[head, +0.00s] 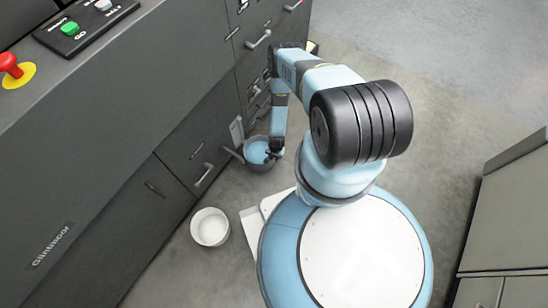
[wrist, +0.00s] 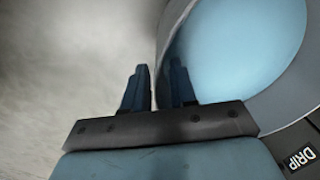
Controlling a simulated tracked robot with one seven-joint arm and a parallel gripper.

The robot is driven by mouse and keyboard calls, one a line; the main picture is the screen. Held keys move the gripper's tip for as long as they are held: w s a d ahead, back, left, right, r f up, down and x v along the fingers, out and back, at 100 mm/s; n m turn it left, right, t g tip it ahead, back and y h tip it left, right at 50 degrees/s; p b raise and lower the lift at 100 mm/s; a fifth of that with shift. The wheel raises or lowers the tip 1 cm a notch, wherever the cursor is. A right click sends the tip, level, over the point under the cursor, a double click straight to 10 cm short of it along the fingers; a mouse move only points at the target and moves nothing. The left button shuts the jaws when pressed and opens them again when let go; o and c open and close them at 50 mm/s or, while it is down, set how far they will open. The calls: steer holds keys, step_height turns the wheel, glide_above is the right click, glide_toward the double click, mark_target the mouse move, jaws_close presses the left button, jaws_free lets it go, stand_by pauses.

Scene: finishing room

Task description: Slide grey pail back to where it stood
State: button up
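The grey pail (head: 255,142) stands on the floor against the dark cabinets, with light blue contents inside. In the wrist view the pail (wrist: 178,22) fills the upper right, and its curved wall runs down to my fingers. My gripper (head: 274,154) reaches down at the pail's right side in the head view. In the wrist view, my gripper (wrist: 158,88) has one finger outside the pail and the darker one on its inner side. The small gap between them appears filled by the wall. The fingertips are partly shaded.
A white bowl-like pail (head: 210,227) stands on the floor nearer my base. Cabinets with drawer handles (head: 203,175) line the left. A control box (head: 86,25) sits on the counter. Floor to the right (head: 440,140) is clear.

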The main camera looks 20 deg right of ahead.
jaws_close()
steer(key=shift+s, duration=0.1)
stand_by(1.1)
